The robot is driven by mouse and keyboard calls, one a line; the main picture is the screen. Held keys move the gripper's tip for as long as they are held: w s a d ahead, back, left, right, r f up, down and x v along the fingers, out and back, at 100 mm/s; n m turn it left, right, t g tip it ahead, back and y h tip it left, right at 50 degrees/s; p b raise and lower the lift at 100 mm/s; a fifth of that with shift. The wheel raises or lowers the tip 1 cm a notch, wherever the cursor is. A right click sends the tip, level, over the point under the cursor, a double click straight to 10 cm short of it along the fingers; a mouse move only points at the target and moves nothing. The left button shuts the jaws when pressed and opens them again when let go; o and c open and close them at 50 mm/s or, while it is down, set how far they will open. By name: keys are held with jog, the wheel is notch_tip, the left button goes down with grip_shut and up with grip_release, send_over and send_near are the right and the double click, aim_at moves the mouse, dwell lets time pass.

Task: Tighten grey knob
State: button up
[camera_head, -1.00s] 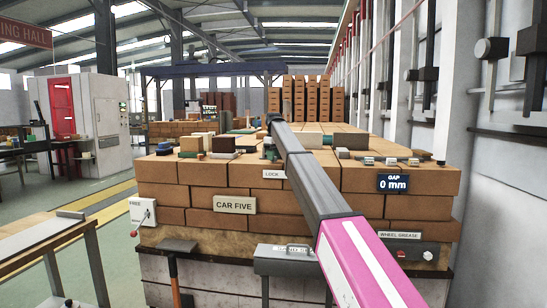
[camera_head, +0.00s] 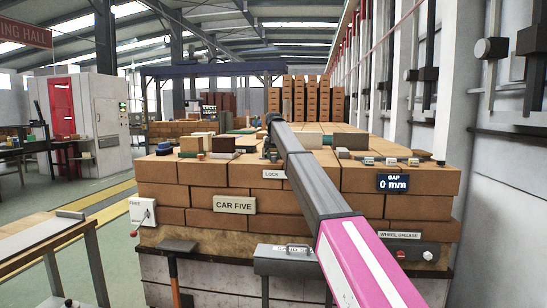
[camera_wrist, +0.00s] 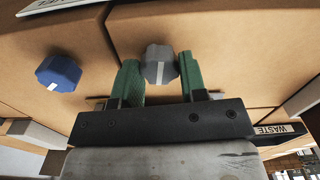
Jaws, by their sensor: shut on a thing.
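The grey knob (camera_wrist: 160,62) shows in the wrist view, a faceted knob with a white mark on its side, in front of an orange-brown brick face. My gripper (camera_wrist: 159,71) has its two green fingers on either side of the grey knob and is shut on it. A blue knob (camera_wrist: 58,72), also with a white mark, sits to the left, clear of the fingers. In the head view my arm reaches over the brick stack, and the grey knob cannot be made out there.
The brick stack (camera_head: 160,193) carries a CAR FIVE plate (camera_head: 234,204) and a GAP display (camera_head: 395,183) reading 0 mm. Small blocks and fittings crowd its top. A WASTE label (camera_wrist: 275,129) shows at the right in the wrist view. A side table (camera_head: 45,238) stands left.

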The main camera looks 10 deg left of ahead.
jog(key=m, duration=0.7)
jog(key=shift+r, duration=0.1)
jog(key=m, duration=0.4)
jog(key=shift+m, duration=2.1)
jog(key=o, duration=0.9)
jog(key=shift+o, duration=0.2)
jog(key=shift+r, duration=0.1)
notch_tip(320, 180, up, 10)
jog(key=shift+r, duration=0.25)
